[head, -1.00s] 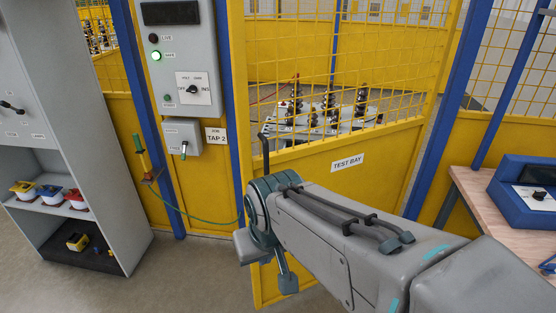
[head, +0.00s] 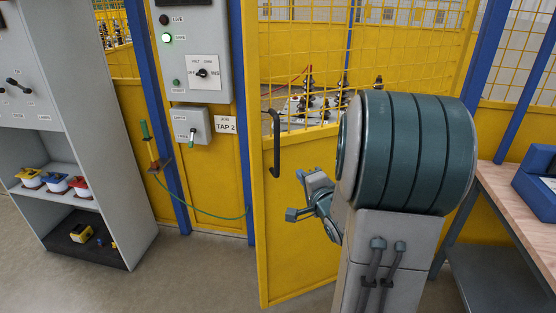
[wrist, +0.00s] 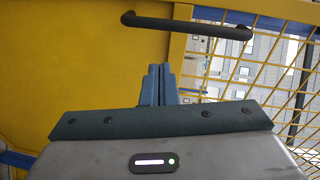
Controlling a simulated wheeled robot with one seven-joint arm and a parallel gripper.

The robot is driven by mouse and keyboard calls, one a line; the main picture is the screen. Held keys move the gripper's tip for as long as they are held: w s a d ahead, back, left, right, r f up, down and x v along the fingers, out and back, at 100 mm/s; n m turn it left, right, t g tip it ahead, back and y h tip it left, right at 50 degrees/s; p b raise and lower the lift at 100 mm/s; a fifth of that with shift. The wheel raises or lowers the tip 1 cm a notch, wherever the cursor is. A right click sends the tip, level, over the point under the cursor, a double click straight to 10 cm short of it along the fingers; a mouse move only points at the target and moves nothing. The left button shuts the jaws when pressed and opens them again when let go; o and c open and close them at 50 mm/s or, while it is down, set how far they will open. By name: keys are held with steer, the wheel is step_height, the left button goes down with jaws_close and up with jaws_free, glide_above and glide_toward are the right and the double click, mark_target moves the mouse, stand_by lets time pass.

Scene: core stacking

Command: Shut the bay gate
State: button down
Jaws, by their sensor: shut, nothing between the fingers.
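The yellow bay gate (head: 292,260) stands ajar in the head view, its free left edge swung out toward me from the blue post (head: 243,110). It has a solid lower panel and mesh above. A black bar handle (head: 276,143) is upright near that edge. My gripper (head: 292,214) is shut and empty, in front of the panel, below and right of the handle. In the wrist view, the shut fingertips (wrist: 158,72) point toward the gate, and the handle (wrist: 186,25) lies across the top, apart from them. My arm hides the gate's right part.
A green cable (head: 205,214) hangs beneath. A grey shelf (head: 75,140) is far left, a wooden bench (head: 505,205) right. Floor before the gate is clear.

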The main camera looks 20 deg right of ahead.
steer(key=m+t, duration=0.1)
steer(key=p, duration=0.1)
glide_toward(284, 153)
steer(key=shift+y, duration=0.4)
steer(key=w, duration=0.2)
steer(key=w+r, duration=0.1)
steer(key=w, duration=0.4)
steer(key=shift+a+r, duration=0.35)
steer(key=shift+a, duration=0.05)
